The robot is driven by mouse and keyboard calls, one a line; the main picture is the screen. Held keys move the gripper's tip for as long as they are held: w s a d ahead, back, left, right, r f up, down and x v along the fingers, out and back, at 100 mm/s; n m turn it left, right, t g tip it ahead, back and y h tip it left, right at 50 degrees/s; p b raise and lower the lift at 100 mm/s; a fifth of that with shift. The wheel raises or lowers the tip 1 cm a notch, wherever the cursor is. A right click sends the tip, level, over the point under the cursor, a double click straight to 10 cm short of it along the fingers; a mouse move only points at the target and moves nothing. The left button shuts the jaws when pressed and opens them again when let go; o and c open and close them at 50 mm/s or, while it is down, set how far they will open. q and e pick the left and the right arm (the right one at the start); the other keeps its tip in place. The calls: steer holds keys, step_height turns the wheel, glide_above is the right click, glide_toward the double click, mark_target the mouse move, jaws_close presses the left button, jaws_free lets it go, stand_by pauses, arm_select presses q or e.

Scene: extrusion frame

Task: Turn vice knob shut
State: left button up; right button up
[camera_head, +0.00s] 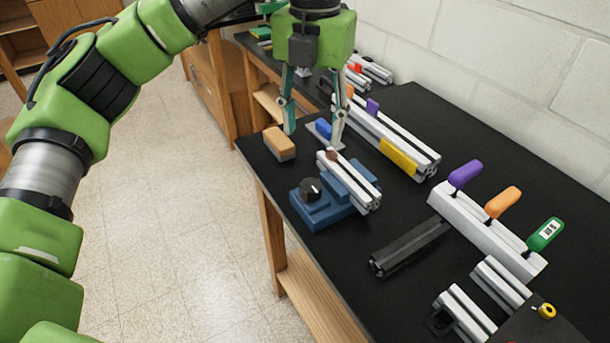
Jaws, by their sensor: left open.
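The blue vice (322,213) sits on the black table near its left edge. Its black knob (311,188) faces the table's left edge. A short silver extrusion (342,170) lies along the vice, with a small reddish-brown spot at its far end. I cannot tell how tightly the jaws hold it. My left gripper (314,139) points down above the table, beyond the vice and knob. Its two fingers are spread apart with nothing held between them. A small blue item (323,129) shows on the table between the fingers. My right gripper is not in view.
An orange-topped block (280,143) lies left of my left gripper. Long silver extrusions (385,137) with a yellow piece lie to the right. A black bar (409,247) and a rack (490,235) with purple, orange and green handles stand nearer. Floor is clear at left.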

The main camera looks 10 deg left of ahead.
mark_target(311, 185)
arm_select(q)
step_height(311, 185, down, 12)
steer(key=shift+s+p, duration=0.1)
steer(key=shift+p, duration=0.75)
steer(key=shift+f, duration=0.65)
steer(key=c, duration=1.1)
